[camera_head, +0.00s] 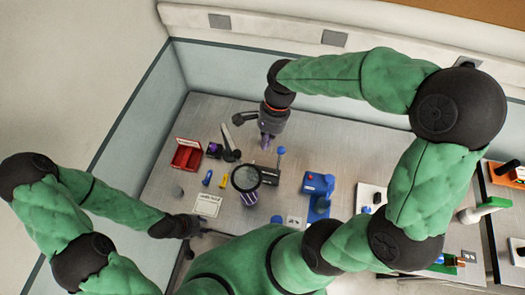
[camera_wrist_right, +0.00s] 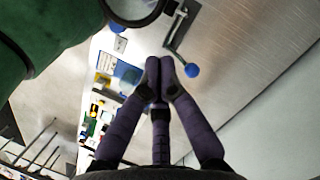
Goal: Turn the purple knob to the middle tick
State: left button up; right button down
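A small dark box with a purple top (camera_head: 214,150) stands near the back left of the table, beside a red box; it appears to be the purple knob's unit, but the knob's angle and ticks are too small to read. My right gripper (camera_head: 265,145) points down over the back middle of the table, to the right of that unit and apart from it. In the right wrist view its purple fingers (camera_wrist_right: 160,75) meet at the tips with nothing between them. My left gripper (camera_head: 203,232) is low at the table's front edge, its fingers too small to judge.
A red open box (camera_head: 187,154), a black-rimmed magnifier (camera_head: 246,178), a blue device (camera_head: 318,184) and a blue-balled lever (camera_head: 281,151) surround the work area. The lever's ball (camera_wrist_right: 192,70) shows beside my fingertips. Bare table (camera_head: 215,112) lies at the back left.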

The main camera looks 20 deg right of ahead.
aim_at(212, 147)
jog(key=k, duration=1)
